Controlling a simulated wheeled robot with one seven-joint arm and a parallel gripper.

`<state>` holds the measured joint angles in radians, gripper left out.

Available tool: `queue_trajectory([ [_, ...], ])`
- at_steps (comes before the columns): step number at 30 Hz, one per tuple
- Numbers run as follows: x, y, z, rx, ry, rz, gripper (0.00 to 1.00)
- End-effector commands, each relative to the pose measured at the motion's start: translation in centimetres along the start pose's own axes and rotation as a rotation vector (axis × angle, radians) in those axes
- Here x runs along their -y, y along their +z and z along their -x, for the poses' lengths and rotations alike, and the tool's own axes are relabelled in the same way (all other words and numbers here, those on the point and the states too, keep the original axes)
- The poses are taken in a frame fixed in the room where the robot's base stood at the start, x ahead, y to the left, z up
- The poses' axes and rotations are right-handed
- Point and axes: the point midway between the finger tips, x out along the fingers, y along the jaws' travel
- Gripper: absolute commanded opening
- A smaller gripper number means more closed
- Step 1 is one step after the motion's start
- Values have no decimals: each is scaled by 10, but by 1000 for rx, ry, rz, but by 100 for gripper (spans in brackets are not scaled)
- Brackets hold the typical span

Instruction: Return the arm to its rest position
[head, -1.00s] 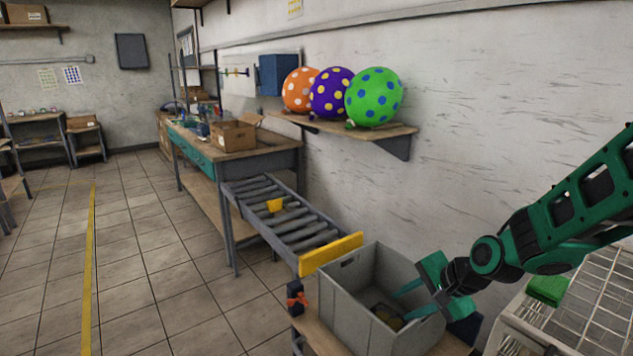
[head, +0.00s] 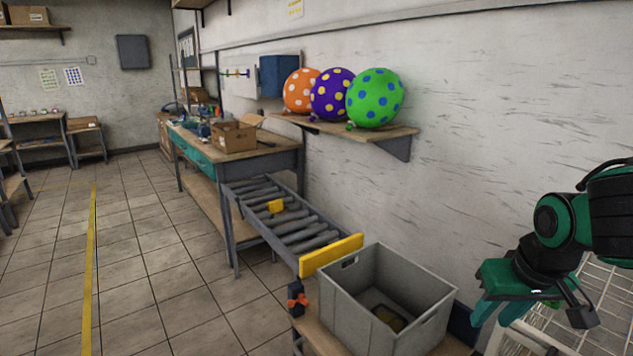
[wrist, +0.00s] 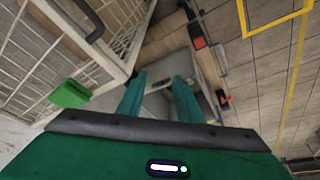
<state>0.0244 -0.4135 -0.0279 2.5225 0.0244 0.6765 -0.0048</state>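My green arm folds in at the right of the head view. My gripper (head: 488,314) points down, to the right of the grey bin (head: 345,305) and clear of it. In the wrist view its two teal fingers (wrist: 158,84) stand apart with nothing held between them, so it is open. The grey bin also shows beyond the fingers in that view, partly hidden by them. A dark item with yellow (head: 389,318) lies on the bin's floor.
A white wire basket (head: 600,300) stands close below my arm at the right. A green block (wrist: 68,95) lies in the wire basket. A roller conveyor (head: 290,222) with a yellow end plate leads to the bin. Balloons (head: 374,98) sit on a wall shelf. The floor at left is clear.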

Motion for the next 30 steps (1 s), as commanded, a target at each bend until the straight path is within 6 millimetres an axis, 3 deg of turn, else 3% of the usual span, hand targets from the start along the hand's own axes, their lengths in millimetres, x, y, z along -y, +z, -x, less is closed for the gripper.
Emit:
queue_trajectory([
  [8,-56,53,10,138,54,-198,32],
  [12,-81,90,19,226,70,-322,32],
  [18,-99,136,32,331,73,-469,32],
  [30,-100,141,34,346,72,-488,32],
])
